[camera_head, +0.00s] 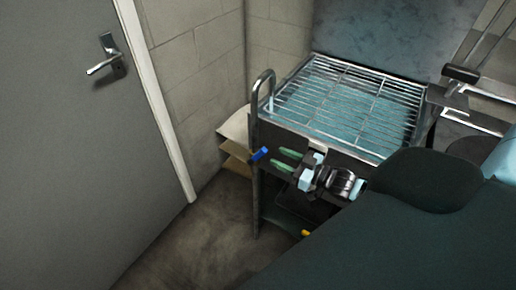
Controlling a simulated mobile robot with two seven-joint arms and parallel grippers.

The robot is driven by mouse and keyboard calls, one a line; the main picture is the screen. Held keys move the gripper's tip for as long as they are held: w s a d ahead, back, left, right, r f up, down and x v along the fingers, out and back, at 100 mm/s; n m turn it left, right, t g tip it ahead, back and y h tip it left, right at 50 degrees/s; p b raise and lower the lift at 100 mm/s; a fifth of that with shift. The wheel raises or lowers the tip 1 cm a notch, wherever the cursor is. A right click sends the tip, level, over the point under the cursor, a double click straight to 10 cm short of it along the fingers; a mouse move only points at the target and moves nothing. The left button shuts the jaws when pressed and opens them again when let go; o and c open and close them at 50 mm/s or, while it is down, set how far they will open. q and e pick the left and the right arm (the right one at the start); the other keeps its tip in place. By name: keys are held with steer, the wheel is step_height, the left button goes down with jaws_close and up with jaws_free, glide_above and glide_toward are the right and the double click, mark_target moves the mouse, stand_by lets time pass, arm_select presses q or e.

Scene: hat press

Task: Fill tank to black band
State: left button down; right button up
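The tank (300,128) is a metal basin in the upper middle, with blue-green water or a blue-green inside showing below a wire rack (345,98). I cannot make out the black band or the exact water level. A curved metal spout (262,84) rises at its left corner. A blue valve handle (259,154) sticks out below the spout at the tank's front left. My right gripper (275,157) has two green fingers set apart, pointing left at the blue handle. The fingertips are just short of it, with nothing visible between them. My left gripper is out of view.
A grey door (70,150) with a lever handle (106,62) fills the left side. Low shelves (236,145) stand between the wall and the tank. Bare floor (200,240) lies in front of the door. Metal rails (490,45) are at the upper right.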

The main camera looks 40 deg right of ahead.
mark_target(262, 149)
steer(key=shift+x, duration=3.75)
steer(key=shift+c, duration=0.4)
jaws_close()
